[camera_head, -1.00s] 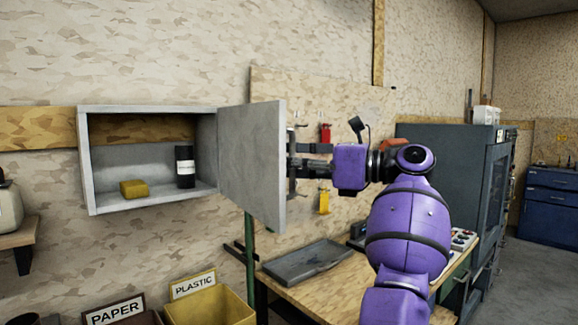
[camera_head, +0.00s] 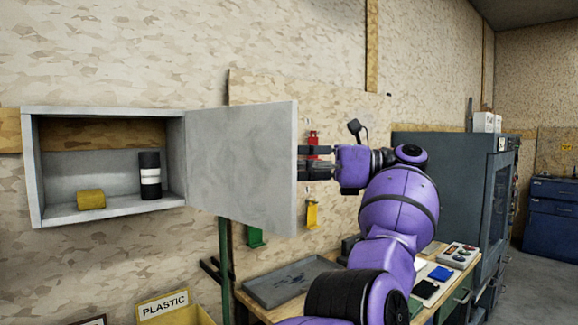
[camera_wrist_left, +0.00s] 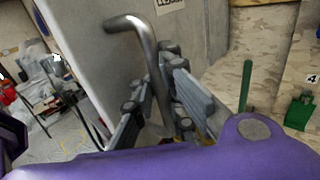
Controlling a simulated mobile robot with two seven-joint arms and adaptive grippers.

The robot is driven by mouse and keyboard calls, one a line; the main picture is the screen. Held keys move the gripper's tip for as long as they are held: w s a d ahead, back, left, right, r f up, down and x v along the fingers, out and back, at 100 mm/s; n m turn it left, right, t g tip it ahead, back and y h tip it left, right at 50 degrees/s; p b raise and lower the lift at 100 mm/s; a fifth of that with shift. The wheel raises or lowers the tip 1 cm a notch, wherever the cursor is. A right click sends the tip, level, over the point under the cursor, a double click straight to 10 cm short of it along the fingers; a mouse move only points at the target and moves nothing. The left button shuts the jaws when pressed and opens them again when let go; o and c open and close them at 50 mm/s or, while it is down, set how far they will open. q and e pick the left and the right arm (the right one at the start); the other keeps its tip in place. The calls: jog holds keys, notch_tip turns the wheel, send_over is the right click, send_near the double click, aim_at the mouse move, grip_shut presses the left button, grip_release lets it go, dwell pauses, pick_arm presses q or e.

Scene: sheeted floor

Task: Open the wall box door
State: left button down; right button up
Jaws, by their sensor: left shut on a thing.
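The grey wall box (camera_head: 36,185) hangs on the wall at the left of the head view, with its front uncovered. Its door (camera_head: 240,160) stands swung wide open to the right, its flat inner face towards me. My left gripper (camera_head: 308,162) is at the door's far edge, partly hidden behind it. In the left wrist view the gripper (camera_wrist_left: 170,95) is shut around the bent metal handle (camera_wrist_left: 146,42) on the door's outer face (camera_wrist_left: 100,55). In the head view the handle is mostly hidden by the door. My right gripper is in neither view.
A yellow block (camera_head: 91,199) and a black bottle with a white label (camera_head: 150,176) stand in the box. Below are a workbench with a grey tray (camera_head: 285,281) and a yellow PLASTIC bin (camera_head: 185,318). A dark cabinet (camera_head: 450,190) stands right of my arm.

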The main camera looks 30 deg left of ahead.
pick_arm(q)
jog(key=shift+d+f, duration=0.2)
jog(key=c, duration=2.2)
grip_release()
jog(key=o, duration=0.4)
jog(key=shift+w+d+r, duration=0.1)
jog(key=shift+d, duration=0.25)
jog(key=shift+a, duration=0.35)
jog(key=shift+r, duration=0.1)
